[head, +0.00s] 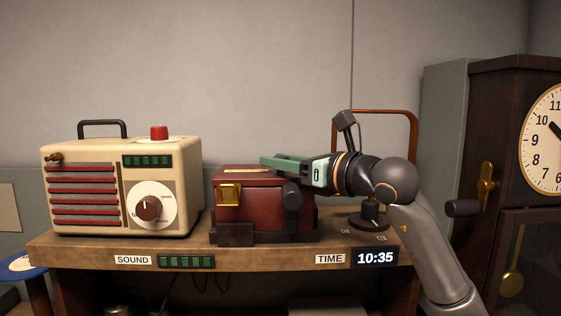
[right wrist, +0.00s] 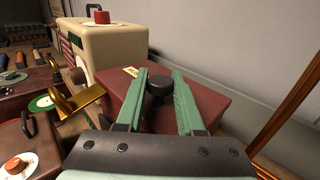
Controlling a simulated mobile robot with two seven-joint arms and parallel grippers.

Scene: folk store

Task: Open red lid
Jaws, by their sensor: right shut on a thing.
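A dark red box (head: 258,208) with a red lid (head: 232,176) stands on the wooden shelf, right of the cream radio. A gold clasp (head: 229,194) sits on its front left. My right gripper (head: 268,161) lies level over the lid from the right. In the right wrist view its green fingers (right wrist: 159,72) stand apart on either side of a black knob (right wrist: 158,85) above the red lid (right wrist: 200,108), and the gripper is shut on that knob. The fingers hide part of the lid in the head view. My left gripper is not in view.
The cream radio (head: 100,208) with a red button (head: 159,133) stands close on the left. A brown frame (head: 416,140) rises behind my right arm. A clock cabinet (head: 488,150) stands at the right. The wall behind is bare.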

